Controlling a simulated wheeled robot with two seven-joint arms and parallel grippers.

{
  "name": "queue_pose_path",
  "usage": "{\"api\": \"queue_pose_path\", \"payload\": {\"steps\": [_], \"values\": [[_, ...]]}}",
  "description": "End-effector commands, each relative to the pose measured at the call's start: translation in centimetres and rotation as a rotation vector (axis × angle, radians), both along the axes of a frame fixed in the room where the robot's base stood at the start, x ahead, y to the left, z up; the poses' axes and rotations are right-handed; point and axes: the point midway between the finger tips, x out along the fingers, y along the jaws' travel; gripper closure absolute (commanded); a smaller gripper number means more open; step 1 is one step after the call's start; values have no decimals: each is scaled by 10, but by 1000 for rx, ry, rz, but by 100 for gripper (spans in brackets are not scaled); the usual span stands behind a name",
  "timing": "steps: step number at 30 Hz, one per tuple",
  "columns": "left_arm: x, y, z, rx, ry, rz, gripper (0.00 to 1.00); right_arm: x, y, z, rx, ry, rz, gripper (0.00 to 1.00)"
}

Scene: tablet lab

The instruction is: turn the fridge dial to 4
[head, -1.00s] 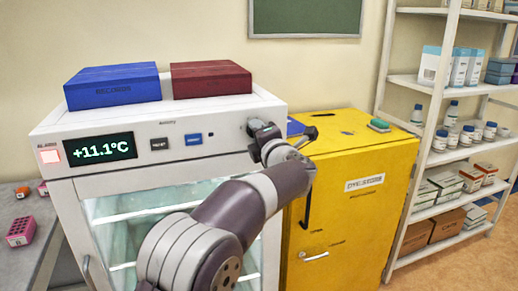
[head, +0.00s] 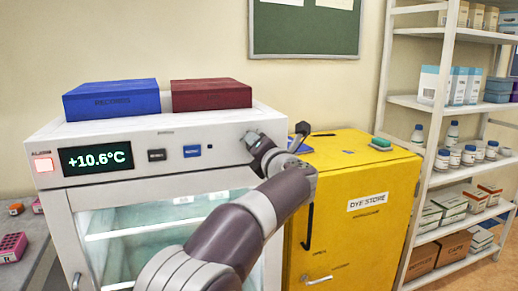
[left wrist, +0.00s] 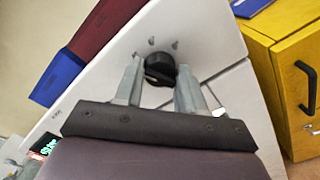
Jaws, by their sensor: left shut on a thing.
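The fridge (head: 135,190) is white with a glass door. Its display (head: 95,159) reads +10.6°C, and a red alarm light (head: 43,164) is lit beside it. The dial (left wrist: 159,68) is a black knob on the panel's right end, seen in the left wrist view between my fingers. My left gripper (left wrist: 160,82) is shut on the dial, one finger on each side; it also shows in the head view (head: 258,143) at the panel. The dial's numbers are too small to read, so its setting cannot be told. My right gripper is not in view.
Blue (head: 112,99) and dark red (head: 211,95) boxes lie on top of the fridge. A yellow dye store cabinet (head: 350,230) stands close on the right, with shelving (head: 440,107) beyond it. A black button (head: 157,155) and blue button (head: 193,151) are on the panel.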

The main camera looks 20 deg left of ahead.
Motion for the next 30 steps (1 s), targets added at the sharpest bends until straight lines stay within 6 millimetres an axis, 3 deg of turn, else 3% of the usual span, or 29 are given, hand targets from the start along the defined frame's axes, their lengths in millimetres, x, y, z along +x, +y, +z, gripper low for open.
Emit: {"api": "queue_pose_path", "payload": {"steps": [8, 9, 11, 22, 30], "values": [[0, 1, -2, 0, 4, 2, 91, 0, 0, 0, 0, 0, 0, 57], [0, 1, -2, 0, 4, 2, 54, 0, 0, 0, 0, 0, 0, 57], [0, 0, -2, 0, 3, 2, 36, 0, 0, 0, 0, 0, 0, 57], [-7, -5, -2, 0, 3, -1, 36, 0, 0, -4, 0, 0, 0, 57], [-64, -44, -4, 0, 1, -3, 36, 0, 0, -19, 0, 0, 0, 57]]}}
